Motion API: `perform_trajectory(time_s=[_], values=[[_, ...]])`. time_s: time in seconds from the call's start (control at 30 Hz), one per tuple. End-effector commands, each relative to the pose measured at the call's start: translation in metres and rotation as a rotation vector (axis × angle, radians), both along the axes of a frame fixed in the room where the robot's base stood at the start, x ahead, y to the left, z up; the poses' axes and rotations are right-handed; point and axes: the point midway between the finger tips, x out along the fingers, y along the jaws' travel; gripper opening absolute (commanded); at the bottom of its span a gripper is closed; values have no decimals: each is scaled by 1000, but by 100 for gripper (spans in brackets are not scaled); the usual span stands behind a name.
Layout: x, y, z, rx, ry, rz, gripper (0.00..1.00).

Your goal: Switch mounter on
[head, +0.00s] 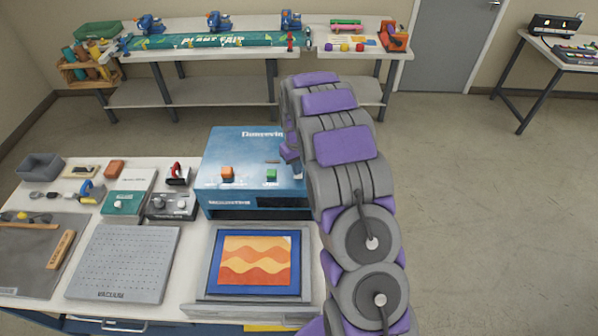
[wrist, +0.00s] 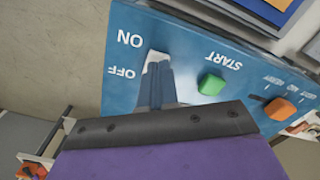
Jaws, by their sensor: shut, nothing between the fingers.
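The mounter (head: 245,145) is a blue machine on the front table, with an orange knob (head: 227,174) and a green button (head: 271,175) on top. In the wrist view its blue panel (wrist: 190,45) carries the words ON, OFF and START. The green button (wrist: 211,84) sits under START and the orange knob (wrist: 280,109) lies farther right. My gripper (wrist: 158,72) is shut and empty, its tips right by the ON and OFF marks. A pale piece at the tips may be the switch; its position and any contact are unclear. In the head view my gripper (head: 291,158) is at the mounter's right edge.
A framed orange and blue picture (head: 255,261) lies in front of the mounter. A grey perforated plate (head: 124,262), a small control box (head: 172,205) and tools lie to its left. A long table stands behind. The floor at right is clear.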

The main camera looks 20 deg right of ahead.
Motion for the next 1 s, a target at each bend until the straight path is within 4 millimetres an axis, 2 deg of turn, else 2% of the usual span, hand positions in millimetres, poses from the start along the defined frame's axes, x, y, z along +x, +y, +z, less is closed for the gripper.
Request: perform_trajectory(time_s=[0.4,0.8,1.0], values=[[0,-13,-4,11,0,0,0],[0,-2,-8,2,0,0,0],[0,-6,-12,5,1,0,0]])
